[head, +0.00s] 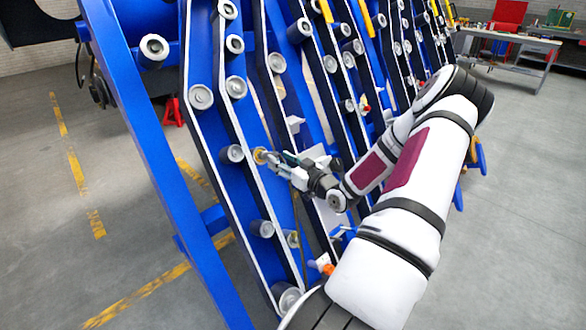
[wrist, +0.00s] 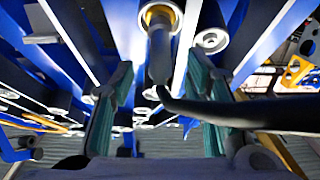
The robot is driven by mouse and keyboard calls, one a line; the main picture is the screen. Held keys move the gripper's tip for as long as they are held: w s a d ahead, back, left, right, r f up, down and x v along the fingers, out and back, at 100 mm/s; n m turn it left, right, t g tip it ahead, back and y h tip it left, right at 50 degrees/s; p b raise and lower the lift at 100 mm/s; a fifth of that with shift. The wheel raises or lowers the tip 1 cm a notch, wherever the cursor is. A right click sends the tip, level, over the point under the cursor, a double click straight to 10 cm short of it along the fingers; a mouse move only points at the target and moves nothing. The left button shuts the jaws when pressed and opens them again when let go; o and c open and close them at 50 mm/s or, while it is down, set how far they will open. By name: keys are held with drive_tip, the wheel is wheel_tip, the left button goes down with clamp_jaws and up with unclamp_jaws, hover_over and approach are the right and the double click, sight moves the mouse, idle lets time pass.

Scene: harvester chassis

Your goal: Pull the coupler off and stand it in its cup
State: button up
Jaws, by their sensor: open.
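The coupler (wrist: 160,50) is a dark grey cylinder with a brass-yellow ring at its far end, in the upper middle of the wrist view. A black hose bends away from its near end to the right. In the head view its brass end (head: 259,155) shows against the blue frame, at my gripper's tips. My gripper (wrist: 165,78) is open, with one green-lined finger on each side of the coupler and gaps visible between. My gripper also shows in the head view (head: 277,158). I cannot pick out the cup with certainty in either view.
The blue chassis (head: 125,140) with many grey rollers (head: 201,97) rises close around my gripper. A small orange part (head: 327,268) sits low by my arm. A red stand (head: 173,112) is behind the chassis. A workbench (head: 510,40) is at the back right. Floor at left is clear.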

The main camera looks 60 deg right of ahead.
sight(278, 157)
drive_tip(key=shift+x, duration=2.1)
clamp_jaws()
